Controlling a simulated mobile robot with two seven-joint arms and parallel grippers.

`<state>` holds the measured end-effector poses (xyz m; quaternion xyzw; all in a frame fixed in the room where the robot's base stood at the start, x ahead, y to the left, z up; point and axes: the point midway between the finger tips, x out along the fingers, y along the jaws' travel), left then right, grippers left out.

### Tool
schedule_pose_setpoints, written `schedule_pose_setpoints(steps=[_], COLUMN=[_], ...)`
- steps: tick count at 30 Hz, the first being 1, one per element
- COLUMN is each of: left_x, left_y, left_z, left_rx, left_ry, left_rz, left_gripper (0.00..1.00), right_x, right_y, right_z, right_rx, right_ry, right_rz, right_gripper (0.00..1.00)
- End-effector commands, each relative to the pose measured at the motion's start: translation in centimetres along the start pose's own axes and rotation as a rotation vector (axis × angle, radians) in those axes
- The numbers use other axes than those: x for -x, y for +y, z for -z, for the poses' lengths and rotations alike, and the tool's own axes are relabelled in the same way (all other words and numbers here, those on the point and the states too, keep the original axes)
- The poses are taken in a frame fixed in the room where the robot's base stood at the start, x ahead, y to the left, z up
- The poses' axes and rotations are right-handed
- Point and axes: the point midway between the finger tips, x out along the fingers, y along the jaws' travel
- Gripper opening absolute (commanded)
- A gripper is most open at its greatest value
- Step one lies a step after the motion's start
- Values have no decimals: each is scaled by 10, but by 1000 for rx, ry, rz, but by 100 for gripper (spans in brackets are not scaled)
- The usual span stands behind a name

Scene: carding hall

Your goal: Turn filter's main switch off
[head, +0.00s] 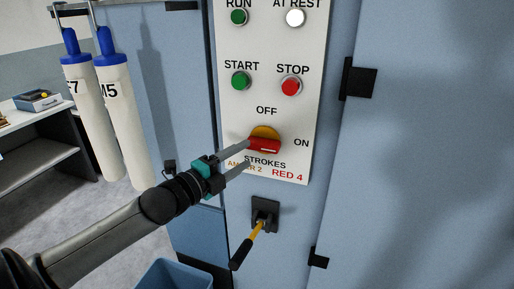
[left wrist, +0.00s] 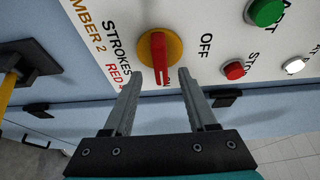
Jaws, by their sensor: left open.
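The main switch is a red handle (head: 264,145) on a yellow disc (head: 264,131), set low on the white panel (head: 262,97). Its handle lies level, in line with the ON label at its right; OFF is printed above. In the left wrist view the red handle (left wrist: 159,58) stands upright in the picture, its lower end at the partly hidden ON label. My left gripper (head: 248,153) is open at the switch. In the left wrist view its fingers (left wrist: 159,73) lie on either side of the handle, with gaps; contact is not seen. My right gripper is not in view.
Above the switch are a green START button (head: 241,81), a red STOP button (head: 291,86) and lamps. A yellow lever with a black grip (head: 242,252) juts out below. White filter tubes (head: 122,110) hang at left. A blue bin (head: 174,275) stands at the bottom.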

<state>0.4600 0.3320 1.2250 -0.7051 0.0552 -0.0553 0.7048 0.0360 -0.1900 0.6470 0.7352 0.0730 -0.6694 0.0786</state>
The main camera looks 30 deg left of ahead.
Motion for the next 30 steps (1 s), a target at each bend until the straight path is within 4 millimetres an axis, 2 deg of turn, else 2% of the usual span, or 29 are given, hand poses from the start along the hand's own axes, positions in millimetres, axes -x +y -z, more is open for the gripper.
schedule_pose_setpoints(steps=[15, 21, 30], left_x=[-50, -58, -59], left_y=[-1, 0, 0], left_z=[0, 0, 0], left_rx=[1, 0, 0], left_ry=[-1, 0, 0], left_rz=[2, 0, 0], left_gripper=[57, 57, 57], right_x=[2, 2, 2], right_y=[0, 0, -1], right_z=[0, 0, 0], right_rx=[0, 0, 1], right_ry=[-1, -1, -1], right_rz=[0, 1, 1], right_gripper=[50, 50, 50])
